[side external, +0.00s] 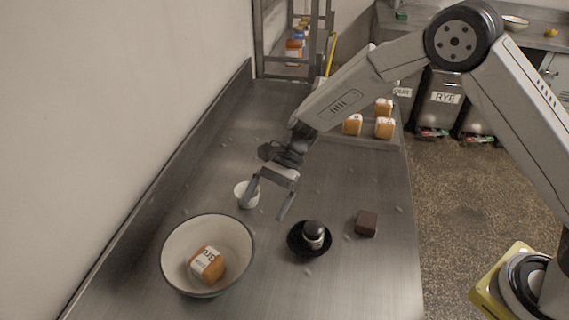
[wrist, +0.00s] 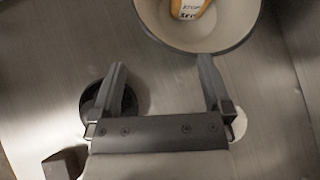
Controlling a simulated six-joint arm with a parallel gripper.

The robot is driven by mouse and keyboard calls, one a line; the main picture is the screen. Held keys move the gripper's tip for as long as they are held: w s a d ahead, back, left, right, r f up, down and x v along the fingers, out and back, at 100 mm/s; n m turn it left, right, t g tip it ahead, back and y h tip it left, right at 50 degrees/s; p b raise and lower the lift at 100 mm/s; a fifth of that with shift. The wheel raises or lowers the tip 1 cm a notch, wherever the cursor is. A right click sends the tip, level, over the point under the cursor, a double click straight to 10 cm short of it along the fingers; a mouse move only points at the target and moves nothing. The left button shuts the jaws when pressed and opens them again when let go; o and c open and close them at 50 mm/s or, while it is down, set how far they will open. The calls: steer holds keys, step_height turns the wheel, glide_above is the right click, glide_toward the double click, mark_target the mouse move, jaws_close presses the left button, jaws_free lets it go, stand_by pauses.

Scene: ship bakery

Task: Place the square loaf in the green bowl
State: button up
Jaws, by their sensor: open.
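The square loaf (side external: 207,263), orange-brown with a white printed label, lies inside the large bowl (side external: 180,235), tilted against its inner wall. The bowl is cream inside with a dark rim; its outside is mostly hidden, though a greenish-dark edge shows. In the wrist view the bowl (wrist: 232,38) is at the top, with part of the loaf (wrist: 190,8) in it, cut off by the frame. My gripper (side external: 263,210) is open and empty above the counter, up and right of the bowl in the side view. Its fingers (wrist: 162,65) point toward the bowl in the wrist view.
A small white cup (side external: 247,199) stands near my gripper. A black saucer (side external: 296,240) holds a dark-topped jar (side external: 313,232). A brown block (side external: 366,223) lies to its right. More loaves (side external: 384,128) sit on a tray farther back. The wall borders the left side.

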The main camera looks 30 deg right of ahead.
steer(key=s+d+r+n+t+h, duration=0.2)
steer(key=s+d, duration=0.5)
steer(key=d, duration=0.5)
steer(key=s+d+r+n+t+h, duration=0.2)
steer(key=s+d+n+t+h, duration=0.2)
steer(key=s+d+n+h, duration=0.3)
steer(key=s+d+n, duration=0.1)
steer(key=d+n, duration=0.1)
steer(key=d, duration=0.3)
steer(key=shift+d+n, duration=0.2)
steer(key=shift+n, duration=0.1)
